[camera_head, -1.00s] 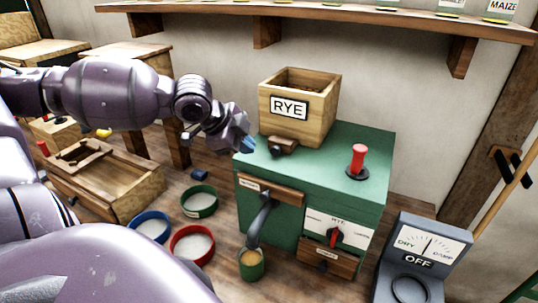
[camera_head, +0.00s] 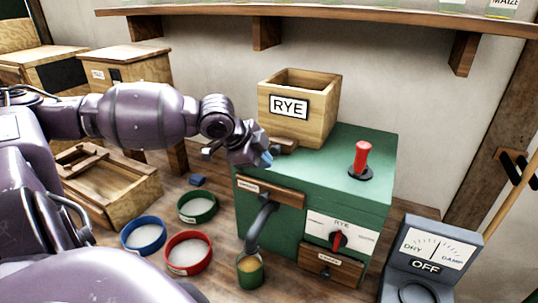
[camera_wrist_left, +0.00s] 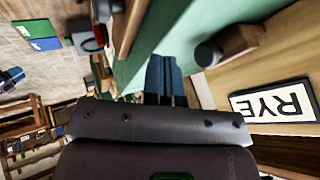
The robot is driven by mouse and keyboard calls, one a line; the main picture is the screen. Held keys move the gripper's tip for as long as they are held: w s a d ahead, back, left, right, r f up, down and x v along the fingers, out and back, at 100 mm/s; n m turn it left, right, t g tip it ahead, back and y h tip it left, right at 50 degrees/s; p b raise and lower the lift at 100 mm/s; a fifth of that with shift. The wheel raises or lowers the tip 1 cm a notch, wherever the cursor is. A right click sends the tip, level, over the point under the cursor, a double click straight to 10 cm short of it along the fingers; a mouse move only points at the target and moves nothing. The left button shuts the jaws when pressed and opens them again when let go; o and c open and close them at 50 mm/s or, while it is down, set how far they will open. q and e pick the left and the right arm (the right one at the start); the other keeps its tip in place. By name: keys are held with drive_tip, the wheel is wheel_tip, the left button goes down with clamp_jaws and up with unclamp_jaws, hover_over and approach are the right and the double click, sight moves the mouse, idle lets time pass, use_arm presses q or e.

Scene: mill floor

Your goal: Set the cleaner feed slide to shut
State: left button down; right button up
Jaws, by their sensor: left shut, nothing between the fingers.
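The green cleaner (camera_head: 330,155) carries a wooden hopper (camera_head: 318,105) labelled RYE. At the foot of the hopper is the wooden feed slide (camera_head: 286,146), its left part hidden behind my gripper in the head view. In the left wrist view the slide (camera_wrist_left: 238,42) shows with a dark round knob (camera_wrist_left: 208,54), which sticks out from the hopper. My left gripper (camera_head: 266,159) is shut and empty over the cleaner's left top edge. Its blue fingertips (camera_wrist_left: 164,72) lie beside the knob, seemingly with a small gap. My right gripper is out of view.
A red-handled lever (camera_head: 361,158) stands on the cleaner's top right. A red-pointer dial (camera_head: 338,239) and a spout over a green cup (camera_head: 250,272) are on its front. Blue (camera_head: 143,235), red (camera_head: 187,252) and green (camera_head: 197,205) round pans lie left. A grey meter (camera_head: 428,250) stands right.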

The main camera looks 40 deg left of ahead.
sight(278, 147)
use_arm(q)
drive_tip(key=shift+w+a+r, duration=0.1)
drive_tip(key=shift+w+a, duration=0.1)
drive_tip(key=shift+w, duration=0.3)
drive_tip(key=shift+w+a, duration=0.15)
drive_tip(key=shift+w, duration=0.3)
drive_tip(key=shift+w+a, duration=0.35)
drive_tip(key=shift+w, duration=0.55)
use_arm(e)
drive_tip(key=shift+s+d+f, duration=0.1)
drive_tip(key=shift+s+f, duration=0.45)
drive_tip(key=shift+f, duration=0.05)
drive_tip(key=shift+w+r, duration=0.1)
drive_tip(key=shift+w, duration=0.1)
